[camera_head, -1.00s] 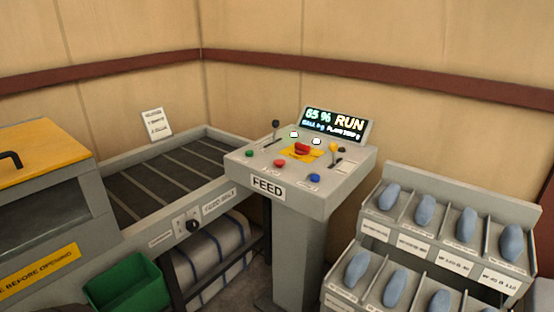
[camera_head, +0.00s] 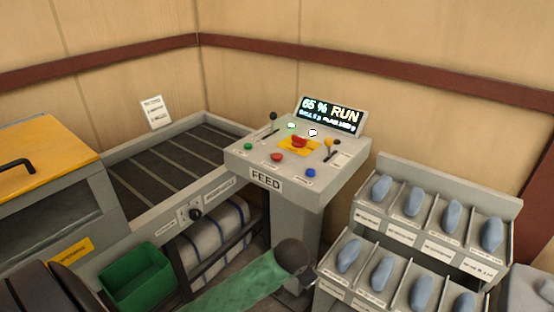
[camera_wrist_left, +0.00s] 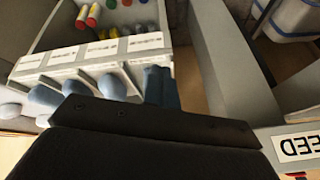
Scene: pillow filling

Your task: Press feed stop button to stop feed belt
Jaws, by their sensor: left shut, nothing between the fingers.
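The feed console (camera_head: 265,180) stands mid-picture in the head view, with a FEED plate on its front. Its top carries a red button (camera_head: 277,157) at the front, a green button (camera_head: 248,146), a blue button (camera_head: 310,173) and a red mushroom button (camera_head: 299,141) on a yellow plate. The button labels are too small to read. The display (camera_head: 330,115) reads 65 % RUN. A green arm link of mine with a dark end is low before the pedestal. In the left wrist view, my left gripper (camera_wrist_left: 160,85) is shut and empty, apart from the buttons. My right gripper is not seen.
The feed belt (camera_head: 160,170) runs left of the console. A rack (camera_head: 440,180) of blue-grey pieces stands close on the right; it fills the upper left of the wrist view. A green bin (camera_head: 138,275) is low on the left. The space above the console is clear.

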